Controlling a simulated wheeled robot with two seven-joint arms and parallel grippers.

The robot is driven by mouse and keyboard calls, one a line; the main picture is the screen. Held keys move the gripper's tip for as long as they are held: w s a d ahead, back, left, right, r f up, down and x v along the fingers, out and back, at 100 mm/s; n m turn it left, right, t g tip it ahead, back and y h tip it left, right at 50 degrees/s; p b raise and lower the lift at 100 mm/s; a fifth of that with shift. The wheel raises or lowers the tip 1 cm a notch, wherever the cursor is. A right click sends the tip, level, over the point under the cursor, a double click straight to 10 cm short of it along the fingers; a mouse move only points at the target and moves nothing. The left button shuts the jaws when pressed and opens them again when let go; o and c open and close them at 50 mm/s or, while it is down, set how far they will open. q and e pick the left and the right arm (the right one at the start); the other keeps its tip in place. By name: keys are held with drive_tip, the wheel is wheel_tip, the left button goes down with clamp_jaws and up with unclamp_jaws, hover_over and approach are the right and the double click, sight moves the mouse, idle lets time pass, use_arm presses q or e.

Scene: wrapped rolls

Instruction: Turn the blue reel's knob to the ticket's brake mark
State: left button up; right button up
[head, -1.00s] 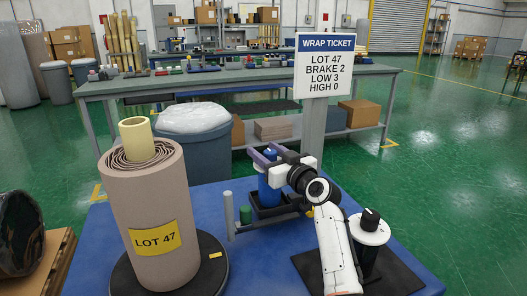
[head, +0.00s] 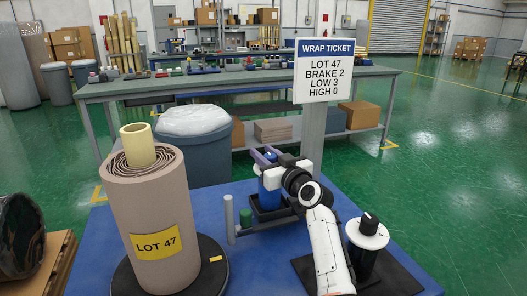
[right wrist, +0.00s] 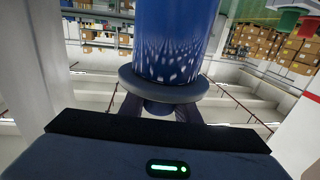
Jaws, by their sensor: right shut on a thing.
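The blue reel (head: 269,192) stands in a dark holder on the blue table. My right gripper (head: 267,156) is at the reel's top end. Its dark fingers are shut on the knob, on either side of it. No scale on this knob is readable. The wrap ticket (head: 324,78) reads LOT 47, BRAKE 2, LOW 3, HIGH 0. My left gripper is not in view.
A wrapped roll labelled LOT 47 (head: 137,210) stands on a dark disc at left. A grey post (head: 229,220) and a green cylinder (head: 246,219) stand beside the reel. A black knob on a white dial (head: 367,233) stands at right. The front middle is clear.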

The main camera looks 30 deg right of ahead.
drive_tip(key=m+h+p, duration=0.1)
drive_tip(key=p, duration=0.1)
drive_tip(key=m+h+p, duration=0.1)
drive_tip(key=p, duration=0.1)
drive_tip(key=shift+d+r+g+h, duration=0.15)
drive_tip(key=shift+r+g+h, duration=0.15)
drive_tip(key=shift+r+h, duration=0.1)
drive_tip(key=shift+d+m+h+p, duration=0.1)
drive_tip(key=shift+m+h+p, duration=0.2)
drive_tip(key=shift+h+p, duration=0.4)
drive_tip(key=shift+s+d+f+m+g+h+p, duration=0.1)
drive_tip(key=shift+d+m+g+h+p, duration=0.1)
drive_tip(key=shift+m+g+h+p, duration=0.55)
drive_tip(key=shift+d+f+m+h+p, duration=0.15)
drive_tip(key=shift+m+h+p, duration=0.3)
drive_tip(key=shift+p, duration=0.45)
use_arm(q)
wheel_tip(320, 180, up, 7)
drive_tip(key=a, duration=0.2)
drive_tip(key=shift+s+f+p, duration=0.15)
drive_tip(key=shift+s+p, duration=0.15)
use_arm(e)
drive_tip(key=shift+s+d+f+g+h, duration=0.15)
drive_tip(key=shift+g+h, duration=0.2)
drive_tip(key=shift+h, duration=0.35)
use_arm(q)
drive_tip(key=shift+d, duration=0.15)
